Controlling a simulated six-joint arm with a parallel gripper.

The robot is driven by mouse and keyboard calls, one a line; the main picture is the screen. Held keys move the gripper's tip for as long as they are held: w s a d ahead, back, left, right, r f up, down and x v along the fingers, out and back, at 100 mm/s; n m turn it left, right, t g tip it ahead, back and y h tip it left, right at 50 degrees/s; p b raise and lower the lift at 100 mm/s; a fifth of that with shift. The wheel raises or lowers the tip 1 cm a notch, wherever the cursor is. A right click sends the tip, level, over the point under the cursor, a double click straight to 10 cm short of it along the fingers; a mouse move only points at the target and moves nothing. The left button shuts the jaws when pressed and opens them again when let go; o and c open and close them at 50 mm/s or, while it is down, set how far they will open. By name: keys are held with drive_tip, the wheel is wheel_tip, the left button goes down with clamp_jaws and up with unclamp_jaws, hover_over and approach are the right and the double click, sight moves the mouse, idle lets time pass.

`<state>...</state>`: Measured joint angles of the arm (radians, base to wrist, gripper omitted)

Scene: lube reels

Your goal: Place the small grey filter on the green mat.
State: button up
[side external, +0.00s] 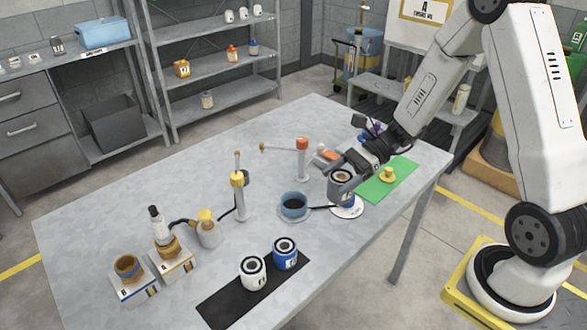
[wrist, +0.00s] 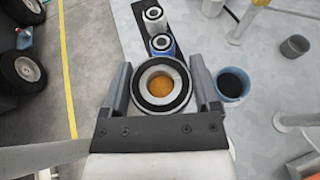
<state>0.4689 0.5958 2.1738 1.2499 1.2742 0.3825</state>
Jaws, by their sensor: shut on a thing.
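My gripper (wrist: 159,88) is shut on a grey filter (wrist: 136,86), with one finger on each side of it. From above it shows a black ring, a pale inner rim and an orange-brown centre. In the side external view the grey filter (side external: 343,198) is upright, with a pale label low on its side, at a round white plate (side external: 354,212). I cannot tell whether it touches the plate. The green mat (side external: 372,191) lies just right of the filter, with a yellow knobbed piece (side external: 388,176) on it. The mat does not show in the wrist view.
A white filter (side external: 253,273) and a blue filter (side external: 285,254) stand on a black mat (side external: 225,309) at the front. A blue cup of dark liquid (side external: 294,206) is close left of my gripper. A post with an orange top (side external: 303,160) stands behind.

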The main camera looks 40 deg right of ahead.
drive_tip(key=s+d+m+t+h, duration=0.3)
drive_tip(key=s+d+m+t, duration=0.1)
drive_tip(key=d, duration=0.4)
drive_tip(key=s+d+f+m+t+h, duration=0.1)
drive_tip(key=s+d+m+t+h, duration=0.2)
drive_tip(key=d, duration=0.5)
drive_tip(key=shift+s+d+m+t, duration=0.25)
drive_tip(key=shift+s+m+t, duration=0.15)
drive_tip(key=shift+s+m, duration=0.6)
drive_tip(key=w+d+f, duration=0.5)
drive_tip(key=w+f, duration=0.4)
drive_tip(key=w, duration=0.3)
drive_tip(key=shift+w+d+f, duration=0.15)
drive_tip(key=shift+d+f, duration=0.05)
drive_tip(key=shift+f, duration=0.1)
